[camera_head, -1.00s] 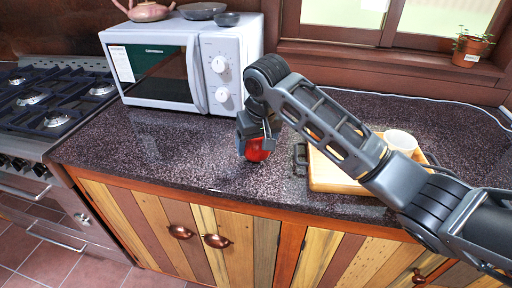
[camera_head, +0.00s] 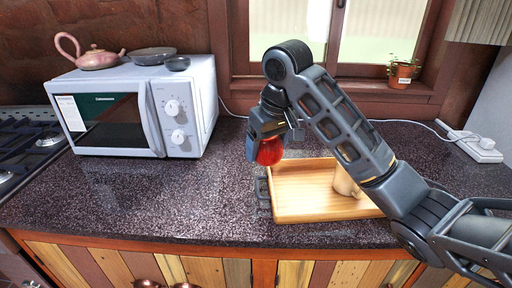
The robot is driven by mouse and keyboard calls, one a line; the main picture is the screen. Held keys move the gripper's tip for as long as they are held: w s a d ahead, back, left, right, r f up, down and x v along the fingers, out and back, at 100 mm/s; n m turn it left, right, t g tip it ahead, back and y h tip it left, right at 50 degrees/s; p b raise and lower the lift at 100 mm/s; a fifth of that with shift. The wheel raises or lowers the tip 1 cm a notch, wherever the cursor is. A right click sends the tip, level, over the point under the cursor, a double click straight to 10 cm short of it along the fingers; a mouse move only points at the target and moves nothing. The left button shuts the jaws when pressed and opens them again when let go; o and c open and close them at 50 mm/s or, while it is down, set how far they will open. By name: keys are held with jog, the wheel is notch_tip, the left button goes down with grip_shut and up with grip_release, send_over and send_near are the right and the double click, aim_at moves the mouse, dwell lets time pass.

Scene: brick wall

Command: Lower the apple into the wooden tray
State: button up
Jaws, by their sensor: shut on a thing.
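The red apple (camera_head: 270,151) is held between the fingers of my gripper (camera_head: 266,140), which points down. Apple and gripper show at the back left corner of the wooden tray (camera_head: 300,206), and the apple seems to be above the counter. I cannot tell whether it is over the tray's rim or just outside it. The tray lies on the counter with a dark handle (camera_head: 262,192) on its left side. A light cup (camera_head: 346,182) stands in the tray's right part, partly hidden behind my arm.
A white microwave (camera_head: 140,108) stands to the left, with a pink teapot (camera_head: 88,58) and dark bowls (camera_head: 153,56) on top. The speckled counter (camera_head: 130,195) is clear left of the tray. A potted plant (camera_head: 402,72) sits on the window sill, and a power strip (camera_head: 474,146) lies at the right.

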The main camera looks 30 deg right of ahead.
jog(key=d+p, duration=0.1)
jog(key=s+d+r+p, duration=0.1)
jog(key=d+r+p, duration=0.1)
jog(key=shift+s+d+r, duration=0.15)
jog(key=shift+s+r, duration=0.1)
jog(key=shift+s, duration=0.15)
jog(key=s+d+f+b, duration=0.2)
jog(key=d+f, duration=0.3)
jog(key=f, duration=0.1)
jog(key=shift+s+d, duration=0.25)
jog(key=shift+f, duration=0.1)
jog(key=shift+f+b, duration=0.7)
jog(key=shift+f, duration=0.5)
jog(key=shift+f+b, duration=1.15)
jog(key=shift+f, duration=1.35)
dwell(1.2)
jog(key=o, duration=1.1)
jog(key=shift+r, duration=0.1)
